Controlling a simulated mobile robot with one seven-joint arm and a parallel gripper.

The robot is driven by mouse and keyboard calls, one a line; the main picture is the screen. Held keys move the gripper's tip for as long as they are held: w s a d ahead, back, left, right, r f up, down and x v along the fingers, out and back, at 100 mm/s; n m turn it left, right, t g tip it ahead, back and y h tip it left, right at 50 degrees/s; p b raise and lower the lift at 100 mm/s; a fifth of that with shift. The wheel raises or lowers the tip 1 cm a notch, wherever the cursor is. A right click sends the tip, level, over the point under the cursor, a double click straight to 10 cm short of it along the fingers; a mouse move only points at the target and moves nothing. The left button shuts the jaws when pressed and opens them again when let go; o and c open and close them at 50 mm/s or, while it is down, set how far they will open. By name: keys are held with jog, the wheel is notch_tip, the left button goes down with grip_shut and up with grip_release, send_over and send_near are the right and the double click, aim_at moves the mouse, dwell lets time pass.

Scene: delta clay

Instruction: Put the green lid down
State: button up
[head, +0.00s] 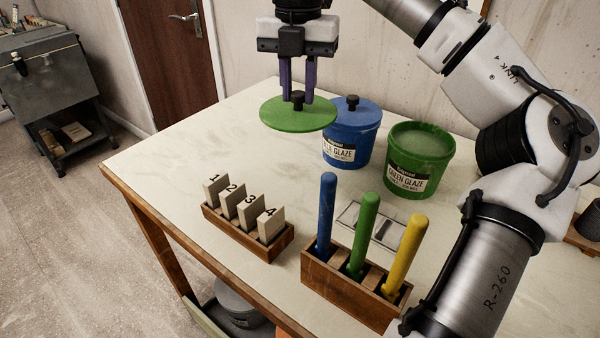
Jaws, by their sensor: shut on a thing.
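The round green lid (283,121) hangs level above the far left part of the table, apart from its top. My gripper (298,98) is shut on the lid's dark knob, with its two purple fingers pointing down. The green glaze bucket (408,165) stands without a lid to the right, and its pale green contents show. The blue glaze bucket (341,153) stands between, with a blue lid (360,112) on it. The green lid's right edge overlaps the blue bucket in the picture.
The table (160,163) has clear room at the left and under the lid. A wooden holder with numbered tiles (240,207) stands mid-table. A wooden rack (345,290) holds blue, green and yellow sticks. A small flat pale tray (388,235) lies behind it. My arm covers the right side.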

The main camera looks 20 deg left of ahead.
aim_at(299, 109)
jog(key=shift+f+b, duration=1.3)
jog(key=shift+f, duration=6.9)
jog(key=o, duration=1)
jog(key=shift+f, duration=0.15)
notch_tip(299, 109, up, 12)
jog(key=shift+r+p, duration=0.2)
jog(key=shift+p, duration=0.8)
